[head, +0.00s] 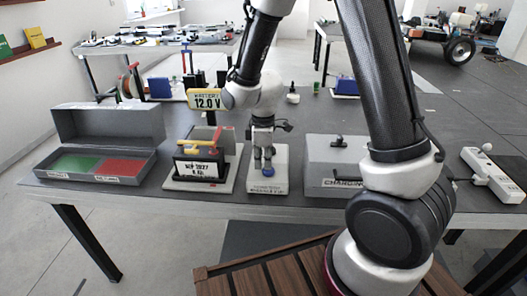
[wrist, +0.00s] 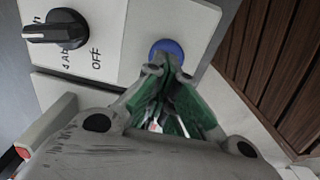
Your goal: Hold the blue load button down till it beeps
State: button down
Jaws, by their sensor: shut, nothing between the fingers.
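The round blue button (head: 268,171) sits on a pale plate (head: 268,187) near the table's front edge. My gripper (head: 263,164) is shut and empty, pointing down over the plate, right by the button. In the wrist view its green-padded fingers (wrist: 166,72) come together close to the button's lower edge. I cannot tell whether the tips touch the button or whether it is pressed in.
A black knob (wrist: 57,32) marked OFF is left of the button in the wrist view. In the head view a battery stand (head: 203,185) is on the left, a grey charging box (head: 318,178) on the right. An open grey bin (head: 100,125) stands far left.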

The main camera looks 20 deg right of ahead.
aim_at(263, 168)
notch_tip(263, 168, up, 14)
dwell(0.4)
jog(key=shift+m, duration=0.3)
jog(key=s+d+r+m+t, duration=0.2)
jog(key=s+d+r+m, duration=0.3)
jog(key=s+d, duration=0.3)
jog(key=s+d+r+m+t, duration=0.2)
jog(key=s+d+r+m, duration=0.3)
jog(key=s+d+m, duration=0.3)
jog(key=s, duration=0.3)
jog(key=shift+s+d+r, duration=0.25)
jog(key=shift+s+r, duration=0.15)
dwell(1.8)
